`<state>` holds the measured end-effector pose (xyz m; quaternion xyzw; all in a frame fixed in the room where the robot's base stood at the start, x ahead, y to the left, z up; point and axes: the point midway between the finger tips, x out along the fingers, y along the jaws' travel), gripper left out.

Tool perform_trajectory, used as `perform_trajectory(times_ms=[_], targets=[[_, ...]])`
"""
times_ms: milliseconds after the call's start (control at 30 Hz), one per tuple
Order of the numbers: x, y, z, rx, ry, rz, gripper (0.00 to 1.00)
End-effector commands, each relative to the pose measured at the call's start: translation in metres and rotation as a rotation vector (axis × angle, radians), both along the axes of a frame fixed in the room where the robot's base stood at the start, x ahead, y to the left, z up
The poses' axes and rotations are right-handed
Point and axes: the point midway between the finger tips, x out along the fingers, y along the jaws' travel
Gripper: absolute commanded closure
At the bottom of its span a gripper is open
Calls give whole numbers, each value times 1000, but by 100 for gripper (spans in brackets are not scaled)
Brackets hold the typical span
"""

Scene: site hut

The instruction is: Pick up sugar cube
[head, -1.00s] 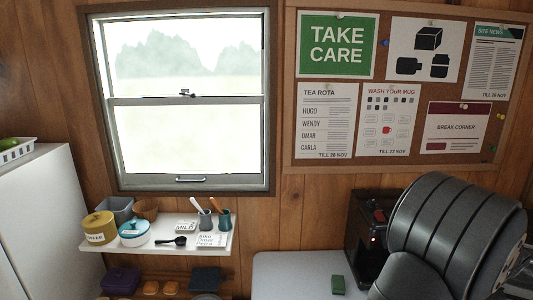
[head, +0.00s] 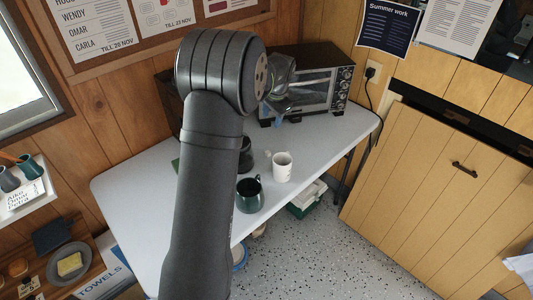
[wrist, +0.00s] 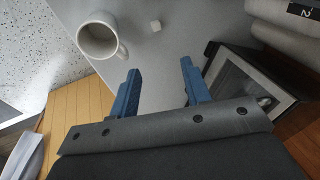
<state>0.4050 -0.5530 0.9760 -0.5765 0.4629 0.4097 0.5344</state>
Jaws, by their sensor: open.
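In the head view my arm blocks part of the table, and my gripper shows only partly in front of the oven.
A white mug (head: 282,167) stands on the table; in the wrist view a mug (wrist: 100,38) is left of the cube. A dark green mug (head: 249,195) stands near the front edge. A toaster oven (head: 308,88) stands at the back. The table's right end is clear.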

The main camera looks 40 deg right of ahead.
Motion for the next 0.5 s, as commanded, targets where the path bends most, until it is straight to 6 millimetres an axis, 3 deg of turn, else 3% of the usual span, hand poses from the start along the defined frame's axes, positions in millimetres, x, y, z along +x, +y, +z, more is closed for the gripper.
perform_trajectory(times_ms=[33, 200, 500], targets=[[13, -7, -7, 20, 34, 7, 56], [39, -22, -21, 73, 149, -3, 56], [53, -29, -34, 101, 239, -28, 56]])
